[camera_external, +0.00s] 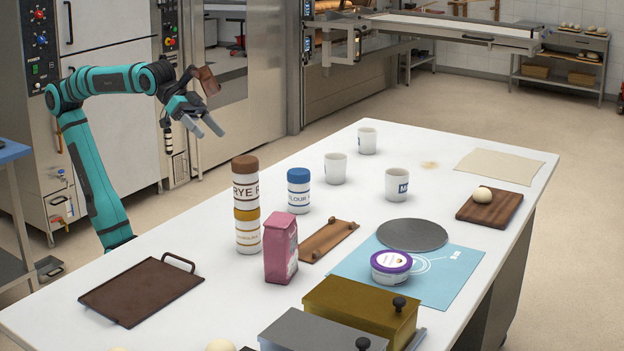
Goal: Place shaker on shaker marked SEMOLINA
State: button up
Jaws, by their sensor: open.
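A white shaker with a brown lid, marked RYE (245,191), stands upright on top of the shaker marked SEMOLINA (248,236), which has a yellow lid. The two form one column on the white table, and the upper one looks roughly centred on the lower. A shaker with a blue lid, marked FLOUR (299,194), stands alone to their right. My gripper (204,130) is open and empty, in the air to the upper left of the stack and apart from it.
A pink bag (281,250) stands close in front of the stack, beside a brown wooden tray (328,241). A dark tray with a handle (140,289) lies at left. White cups (335,169) stand further back. A purple-lidded tub (390,267) sits on a blue mat (455,283).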

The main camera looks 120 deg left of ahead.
jog(key=s+a+f+m+t, duration=0.2)
jog(key=s+t, duration=0.4)
jog(key=s, duration=0.5)
notch_tip(320, 180, down, 3)
jog(key=shift+a+r+m, duration=0.15)
jog(key=shift+r+m, duration=0.05)
jog(key=shift+m, duration=0.6)
